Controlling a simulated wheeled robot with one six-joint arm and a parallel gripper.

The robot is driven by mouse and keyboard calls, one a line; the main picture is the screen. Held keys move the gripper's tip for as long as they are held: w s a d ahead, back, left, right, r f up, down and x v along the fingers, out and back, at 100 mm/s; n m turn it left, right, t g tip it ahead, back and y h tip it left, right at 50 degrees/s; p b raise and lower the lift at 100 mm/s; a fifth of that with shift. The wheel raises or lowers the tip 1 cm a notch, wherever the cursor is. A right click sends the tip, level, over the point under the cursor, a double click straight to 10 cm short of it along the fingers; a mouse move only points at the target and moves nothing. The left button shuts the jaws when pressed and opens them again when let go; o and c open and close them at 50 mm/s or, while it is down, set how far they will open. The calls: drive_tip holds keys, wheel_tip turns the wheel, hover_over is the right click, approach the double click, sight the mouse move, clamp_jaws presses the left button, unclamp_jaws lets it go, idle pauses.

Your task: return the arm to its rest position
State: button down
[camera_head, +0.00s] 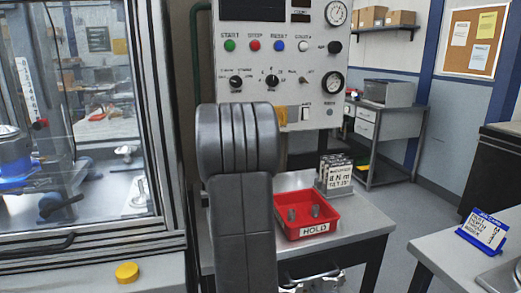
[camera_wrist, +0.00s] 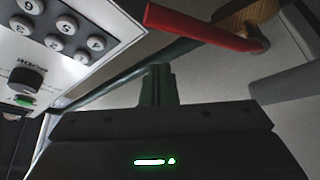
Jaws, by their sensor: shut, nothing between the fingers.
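My arm stands folded upright in the middle of the head view, its grey rounded joint in front of the control panel (camera_head: 268,65). My gripper's end is hidden in that view. In the wrist view my gripper (camera_wrist: 158,72) points away from the camera, its two dark fingers closed together with nothing between them. A green light glows on its dark body. Beyond the fingers are a red bar (camera_wrist: 200,28) and a dark green pipe (camera_wrist: 115,75). Whether they are close to the fingertips I cannot tell.
A red tray (camera_head: 330,222) labelled HOLD, with small metal parts, sits on the bench right of my arm. A windowed machine (camera_head: 170,225) with a yellow button (camera_head: 127,272) stands left. A blue-framed sign (camera_head: 482,231) stands on the right table. A keypad (camera_wrist: 75,25) shows in the wrist view.

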drive_tip(key=s+a+f+n+g+p, duration=0.2)
drive_tip(key=s+a+n+g+p, duration=0.25)
drive_tip(key=a+n+p, duration=0.35)
drive_tip(key=v, duration=0.8)
drive_tip(key=shift+w+d+r, duration=0.2)
drive_tip(key=shift+r, duration=0.05)
drive_tip(key=shift+s, duration=0.1)
idle(0.5)
